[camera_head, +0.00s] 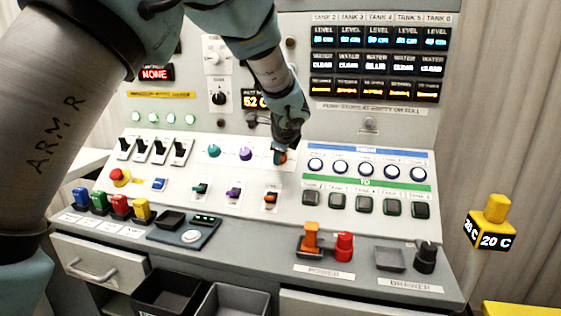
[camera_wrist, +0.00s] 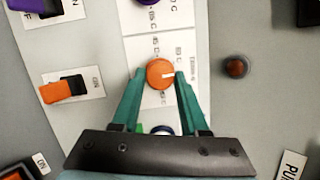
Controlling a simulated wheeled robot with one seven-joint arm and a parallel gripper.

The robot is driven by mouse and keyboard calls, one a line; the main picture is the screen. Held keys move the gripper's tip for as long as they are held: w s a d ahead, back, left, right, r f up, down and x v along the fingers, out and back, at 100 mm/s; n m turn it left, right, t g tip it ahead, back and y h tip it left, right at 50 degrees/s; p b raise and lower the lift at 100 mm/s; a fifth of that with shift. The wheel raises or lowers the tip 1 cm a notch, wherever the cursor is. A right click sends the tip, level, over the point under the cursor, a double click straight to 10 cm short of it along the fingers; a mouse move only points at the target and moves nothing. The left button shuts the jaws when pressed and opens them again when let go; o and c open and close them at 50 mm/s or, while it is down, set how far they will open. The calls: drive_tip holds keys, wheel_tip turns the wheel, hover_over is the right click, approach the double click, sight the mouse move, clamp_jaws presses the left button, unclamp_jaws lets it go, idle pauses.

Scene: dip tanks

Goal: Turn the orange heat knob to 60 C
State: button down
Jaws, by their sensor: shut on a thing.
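The orange heat knob (camera_wrist: 160,74) shows in the wrist view on a white label plate, with a white pointer mark toward the right of its face. The scale text around it is too small to read fully. My gripper (camera_wrist: 155,78) has its two green fingers on either side of the knob, shut on it. In the head view my gripper (camera_head: 280,152) reaches down to the panel and mostly hides the orange knob (camera_head: 284,158).
Teal (camera_head: 214,150) and purple (camera_head: 246,153) knobs sit left of the gripper. An orange switch (camera_head: 271,197) lies just below it. A row of round blue-ringed buttons (camera_head: 340,167) is to the right. A yellow-topped block (camera_head: 491,224) reads 20 C.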

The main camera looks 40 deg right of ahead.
drive_tip(key=m+b, duration=0.1)
drive_tip(key=m, duration=0.1)
drive_tip(key=m+b, duration=0.1)
drive_tip(key=shift+a+f+m+h, duration=0.15)
drive_tip(key=shift+f+m+h, duration=0.05)
drive_tip(key=shift+m+h, duration=0.2)
drive_tip(key=shift+m+h+b, duration=0.3)
drive_tip(key=shift+m+b, duration=0.65)
drive_tip(key=shift+m, duration=0.35)
drive_tip(key=shift+r+m, duration=0.1)
drive_tip(key=shift+m, duration=0.2)
drive_tip(key=shift+c, duration=2.1)
unclamp_jaws()
drive_tip(key=v, duration=1.1)
